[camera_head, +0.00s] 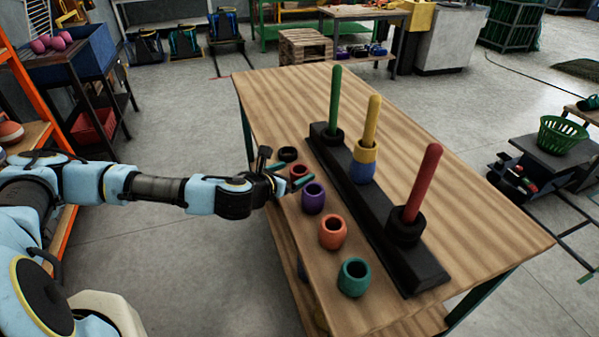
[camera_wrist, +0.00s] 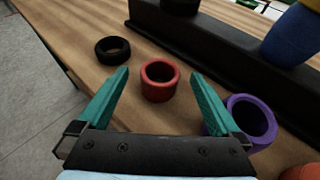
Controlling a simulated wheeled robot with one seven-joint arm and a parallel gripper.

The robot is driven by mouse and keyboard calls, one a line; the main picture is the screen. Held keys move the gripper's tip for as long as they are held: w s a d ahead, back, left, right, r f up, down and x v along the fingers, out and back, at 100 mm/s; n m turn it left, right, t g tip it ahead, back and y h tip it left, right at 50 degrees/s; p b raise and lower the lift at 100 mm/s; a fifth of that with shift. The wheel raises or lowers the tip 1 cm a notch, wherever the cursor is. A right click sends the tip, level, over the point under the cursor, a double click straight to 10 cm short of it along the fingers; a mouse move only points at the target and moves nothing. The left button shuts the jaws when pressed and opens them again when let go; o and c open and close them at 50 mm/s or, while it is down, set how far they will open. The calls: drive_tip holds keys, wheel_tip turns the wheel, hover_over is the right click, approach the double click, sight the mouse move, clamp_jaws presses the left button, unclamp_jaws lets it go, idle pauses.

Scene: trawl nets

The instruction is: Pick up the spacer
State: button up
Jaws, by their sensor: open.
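Several hollow ring pieces stand in a row on the wooden table; I cannot tell which is called the spacer. They are a low black ring (camera_head: 288,154), a short red ring (camera_wrist: 160,80), a purple ring (camera_head: 313,199), an orange ring (camera_head: 333,232) and a teal ring (camera_head: 354,278). My gripper (camera_wrist: 160,76) is open with teal fingers. In the wrist view the red ring lies between the fingertips, with gaps on both sides. The black ring (camera_wrist: 113,50) is beyond the left finger; the purple ring (camera_wrist: 252,122) is close by the right finger, which partly covers it.
A long black base (camera_head: 375,215) beside the row carries green (camera_head: 335,95), yellow (camera_head: 373,118) and red (camera_head: 424,180) pegs. Black collars surround the green and red pegs; a blue and yellow piece (camera_head: 363,163) is on the yellow one. The table's right side is clear.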

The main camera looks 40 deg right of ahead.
sight(303, 167)
drive_tip(key=shift+p+x, duration=0.8)
drive_tip(key=shift+x, duration=2.35)
drive_tip(key=c, duration=1.4)
wheel_tip(303, 167, up, 28)
drive_tip(key=b, duration=0.4)
